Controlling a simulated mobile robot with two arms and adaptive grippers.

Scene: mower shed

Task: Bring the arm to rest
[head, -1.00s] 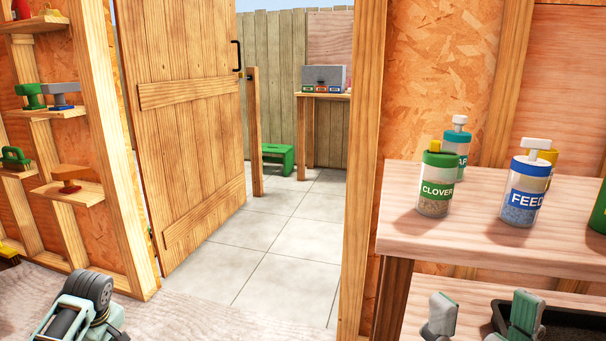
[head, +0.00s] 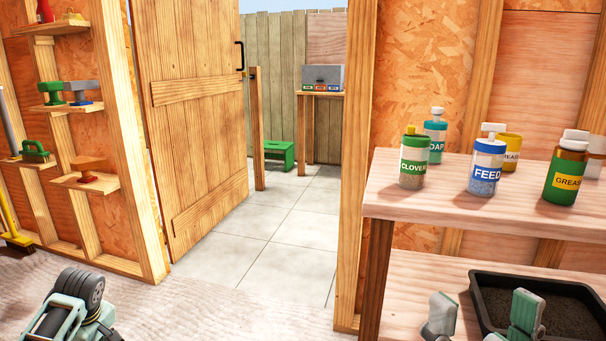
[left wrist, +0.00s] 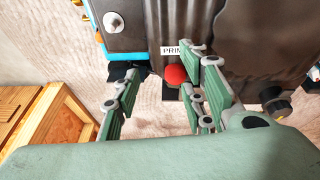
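My left gripper (left wrist: 160,88) shows in the left wrist view with its green fingers apart and nothing held between them. A red button (left wrist: 175,74) beside a partly hidden white "PRIM" label (left wrist: 173,50) on a dark machine (left wrist: 145,30) lies beyond the fingertips. I cannot tell the distance between them. In the head view my left gripper is not seen; only part of my left arm shows at the lower left. My right gripper (head: 483,316) is at the bottom right of the head view, its two fingertips wide apart and empty, in front of the lower shelf.
A workbench (head: 385,205) at right holds several labelled bottles, with a black tray (head: 482,292) on the shelf below. A wooden door (head: 190,130) stands open; the paved floor (head: 285,245) beyond is clear. A green stool (head: 282,155) stands outside. Wall shelves (head: 85,180) are at left.

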